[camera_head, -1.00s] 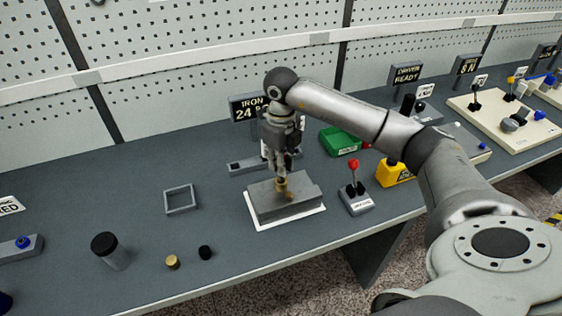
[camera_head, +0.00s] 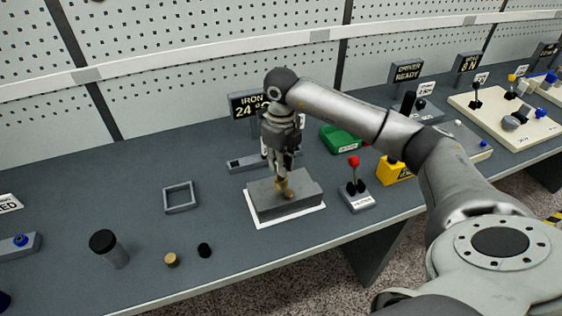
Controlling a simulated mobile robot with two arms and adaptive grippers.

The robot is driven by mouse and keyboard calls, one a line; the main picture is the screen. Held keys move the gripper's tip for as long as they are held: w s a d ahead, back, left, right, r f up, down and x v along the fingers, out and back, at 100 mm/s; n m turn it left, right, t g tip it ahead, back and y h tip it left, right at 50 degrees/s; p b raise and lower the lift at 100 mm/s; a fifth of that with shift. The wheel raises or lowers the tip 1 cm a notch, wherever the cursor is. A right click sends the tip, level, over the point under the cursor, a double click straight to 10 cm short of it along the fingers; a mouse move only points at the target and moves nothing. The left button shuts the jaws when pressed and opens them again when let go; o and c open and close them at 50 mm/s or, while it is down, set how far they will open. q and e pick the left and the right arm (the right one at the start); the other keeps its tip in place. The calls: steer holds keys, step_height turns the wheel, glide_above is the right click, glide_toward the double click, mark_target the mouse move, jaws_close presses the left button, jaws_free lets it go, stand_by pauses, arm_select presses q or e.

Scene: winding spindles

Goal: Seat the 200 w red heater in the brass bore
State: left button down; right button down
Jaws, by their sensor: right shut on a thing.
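My right gripper (camera_head: 283,186) points down over a grey block (camera_head: 262,203) on a white pad. It is shut on a small part that its fingers mostly hide, so I cannot tell its colour. Brass-coloured metal (camera_head: 289,193) shows at the block's top, right under the fingertips. I cannot see whether the held part is inside the brass bore. My left gripper is not in view.
A green bin (camera_head: 341,139) and a yellow box (camera_head: 393,174) stand behind and right. A square grey frame (camera_head: 166,200), a black-capped cylinder (camera_head: 103,242), a brass piece (camera_head: 171,260) and a black piece (camera_head: 204,250) are at left. The bench between them is clear.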

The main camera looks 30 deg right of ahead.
steer(key=shift+f+b, duration=0.5)
steer(key=shift+f, duration=0.15)
stand_by(0.7)
steer(key=c, duration=1.4)
jaws_free()
steer(key=shift+o, duration=0.2)
steer(key=shift+r, duration=0.3)
step_height(320, 180, up, 12)
steer(key=shift+f, duration=0.25)
steer(key=shift+f, duration=0.1)
